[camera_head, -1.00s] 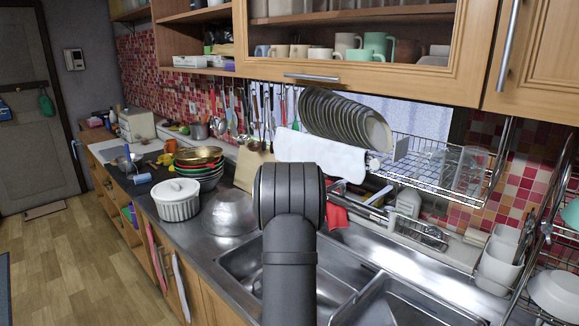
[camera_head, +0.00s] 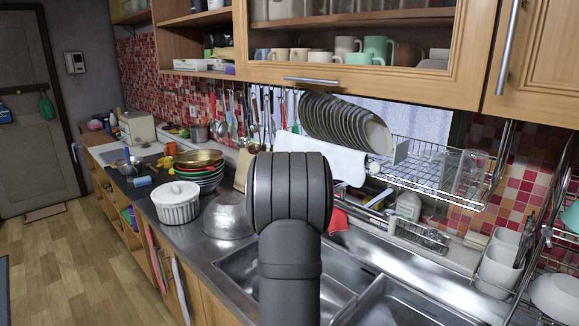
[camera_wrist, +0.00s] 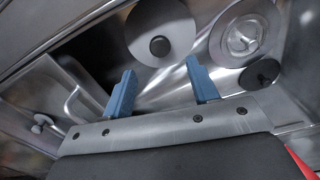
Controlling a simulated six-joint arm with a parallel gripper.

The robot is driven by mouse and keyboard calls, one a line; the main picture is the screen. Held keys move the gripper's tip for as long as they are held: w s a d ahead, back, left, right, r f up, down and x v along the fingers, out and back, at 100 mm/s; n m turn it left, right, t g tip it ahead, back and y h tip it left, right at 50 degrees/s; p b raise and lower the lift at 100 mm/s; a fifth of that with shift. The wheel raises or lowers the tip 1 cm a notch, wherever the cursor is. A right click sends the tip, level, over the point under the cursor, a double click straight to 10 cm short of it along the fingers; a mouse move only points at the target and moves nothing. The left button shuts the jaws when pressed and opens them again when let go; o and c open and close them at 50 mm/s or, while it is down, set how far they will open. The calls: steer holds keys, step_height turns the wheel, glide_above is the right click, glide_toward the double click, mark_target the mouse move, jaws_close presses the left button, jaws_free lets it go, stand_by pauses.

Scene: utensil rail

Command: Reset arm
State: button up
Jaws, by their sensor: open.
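My gripper (camera_wrist: 161,84) shows in the wrist view with its two blue fingers spread apart and nothing between them. It is open and empty above the metal sink area. In the wrist view a round drain disc (camera_wrist: 160,47) and a round strainer fitting (camera_wrist: 238,37) lie beyond the fingers. In the head view my dark arm stands upright in front of the sink and hides part of it; the gripper itself is not visible there. The utensils (camera_head: 266,112) hang along the rail on the tiled wall, behind and left of my arm.
A double sink (camera_head: 390,300) fills the front right. A dish rack (camera_head: 430,170) with plates (camera_head: 345,122) hangs at the back right under the cabinet (camera_head: 370,75).

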step_height(320, 180, up, 9)
step_height(320, 180, down, 18)
steer(key=shift+f, duration=0.1)
step_height(320, 180, up, 8)
steer(key=shift+f, duration=0.25)
steer(key=shift+r, duration=0.2)
steer(key=shift+f+n, duration=0.1)
steer(key=shift+n, duration=0.4)
